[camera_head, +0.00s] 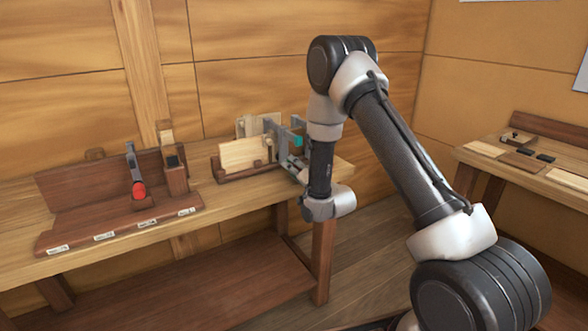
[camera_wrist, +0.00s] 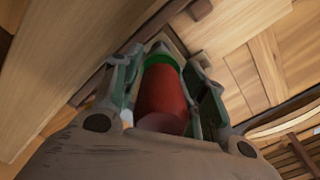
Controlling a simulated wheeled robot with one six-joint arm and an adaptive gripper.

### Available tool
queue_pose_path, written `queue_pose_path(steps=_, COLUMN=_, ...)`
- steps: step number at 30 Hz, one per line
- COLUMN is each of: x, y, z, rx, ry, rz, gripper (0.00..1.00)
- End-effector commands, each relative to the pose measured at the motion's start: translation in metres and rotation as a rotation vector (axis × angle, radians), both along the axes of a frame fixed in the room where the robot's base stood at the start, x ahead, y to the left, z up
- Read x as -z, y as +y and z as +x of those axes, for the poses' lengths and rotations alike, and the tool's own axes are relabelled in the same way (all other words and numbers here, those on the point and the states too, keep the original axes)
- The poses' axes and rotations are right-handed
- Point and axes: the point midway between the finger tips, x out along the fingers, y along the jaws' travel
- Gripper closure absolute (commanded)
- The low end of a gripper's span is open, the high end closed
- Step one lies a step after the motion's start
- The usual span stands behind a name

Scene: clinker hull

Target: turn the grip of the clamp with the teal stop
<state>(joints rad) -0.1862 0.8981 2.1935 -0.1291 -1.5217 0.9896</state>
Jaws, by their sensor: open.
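The clamp with the teal stop (camera_head: 297,140) stands at the right end of the wooden bench, partly hidden by my arm. In the wrist view a red grip (camera_wrist: 161,92) with a green collar (camera_wrist: 160,60) lies between the two fingers of my gripper (camera_wrist: 163,78). The fingers are open, one on each side of the grip. I cannot tell whether either finger touches it. In the head view my gripper is mostly hidden behind my wrist, close to the clamp.
Pale boards (camera_head: 243,154) sit in a holder left of the teal-stop clamp. A second bench (camera_head: 567,190) stands at the right. Floor is free between the benches.

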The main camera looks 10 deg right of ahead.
Motion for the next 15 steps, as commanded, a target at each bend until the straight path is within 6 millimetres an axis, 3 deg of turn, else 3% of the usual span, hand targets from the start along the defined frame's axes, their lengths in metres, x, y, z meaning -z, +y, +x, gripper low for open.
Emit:
queue_pose_path(steps=8, x=0.0002, y=0.0009, z=0.0023, rx=0.0, ry=0.0, rz=0.0, gripper=0.58)
queue_pose_path(steps=14, x=0.0002, y=0.0008, z=0.0022, rx=0.001, ry=0.001, rz=0.0, gripper=0.92)
queue_pose_path(steps=15, x=0.0001, y=0.0007, z=0.0022, rx=0.001, ry=0.001, rz=0.0, gripper=0.92)
